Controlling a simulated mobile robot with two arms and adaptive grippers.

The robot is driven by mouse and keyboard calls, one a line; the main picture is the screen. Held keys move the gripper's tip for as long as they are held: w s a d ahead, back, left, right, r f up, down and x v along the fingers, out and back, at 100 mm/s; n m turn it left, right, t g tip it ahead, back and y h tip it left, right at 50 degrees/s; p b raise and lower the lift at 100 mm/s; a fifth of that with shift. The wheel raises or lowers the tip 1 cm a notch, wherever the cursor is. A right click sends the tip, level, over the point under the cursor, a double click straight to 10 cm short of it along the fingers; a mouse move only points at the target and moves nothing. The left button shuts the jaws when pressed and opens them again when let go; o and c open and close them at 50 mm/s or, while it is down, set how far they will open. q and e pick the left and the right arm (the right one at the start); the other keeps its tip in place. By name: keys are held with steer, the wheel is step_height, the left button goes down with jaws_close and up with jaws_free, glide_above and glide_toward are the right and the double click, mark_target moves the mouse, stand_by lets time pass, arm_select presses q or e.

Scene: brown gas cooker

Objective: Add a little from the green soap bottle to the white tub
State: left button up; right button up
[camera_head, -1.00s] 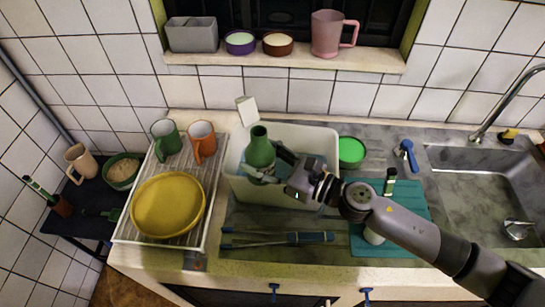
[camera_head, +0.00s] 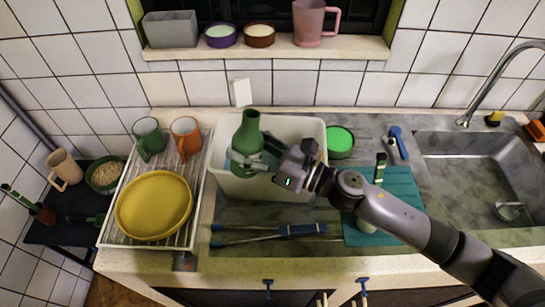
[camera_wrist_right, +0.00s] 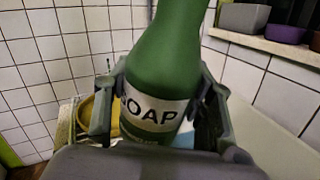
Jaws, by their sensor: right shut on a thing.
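The green soap bottle (camera_head: 248,135) stands nearly upright, neck up, over the white tub (camera_head: 312,125) in the head view. My right gripper (camera_head: 258,160) is shut on the bottle around its lower part. In the right wrist view the bottle (camera_wrist_right: 170,55) with its "SOAP" label (camera_wrist_right: 155,112) sits between the two fingers. The tub lies below, its left part partly hidden by the bottle and its front by my gripper. Something blue shows inside the tub. My left gripper is not in view.
A white rack (camera_head: 190,225) with a yellow plate (camera_head: 153,204), a green mug (camera_head: 149,138) and an orange mug (camera_head: 186,138) stands left of the tub. A bright green bowl (camera_head: 340,140) is to its right. Blue-handled tongs (camera_head: 285,231) lie in front. The sink (camera_head: 480,170) is far right.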

steer(key=shift+d+r+m+t+b, duration=0.1)
steer(key=shift+r+m+t+b, duration=0.2)
steer(key=shift+m+b, duration=0.35)
steer(key=shift+f+m+b, duration=0.3)
steer(key=shift+m+b, duration=0.05)
steer(key=shift+m, duration=0.1)
steer(key=shift+w+d+f+m+y+b, duration=0.2)
steer(key=shift+m+y+b, duration=0.1)
steer(key=shift+m+b, duration=0.2)
steer(key=shift+w+d+r+m+t, duration=0.2)
steer(key=shift+r+m+t, duration=0.45)
steer(key=shift+m, duration=0.45)
steer(key=shift+s+a+f+m+t+b, duration=0.1)
steer(key=shift+f+m+t+b, duration=0.2)
steer(key=shift+m+b, duration=0.25)
steer(key=shift+a+f+m+t+b, duration=0.15)
steer(key=shift+m+t+b, duration=0.15)
steer(key=shift+m, duration=0.35)
steer(key=shift+s+a+f+m+t+b, duration=0.1)
steer(key=shift+s+f+m+t+b, duration=0.1)
steer(key=shift+f+m+b, duration=0.3)
steer(key=shift+s+f+m+t+b, duration=0.1)
steer(key=shift+f+m+t+b, duration=0.05)
steer(key=shift+f+m+b, duration=0.25)
steer(key=shift+r+m+t, duration=0.4)
steer(key=shift+r+m, duration=0.1)
steer(key=shift+f, duration=0.1)
steer(key=shift+a+r+m+t+p, duration=0.15)
steer(key=shift+r+m+t+p, duration=0.2)
steer(key=shift+m, duration=0.45)
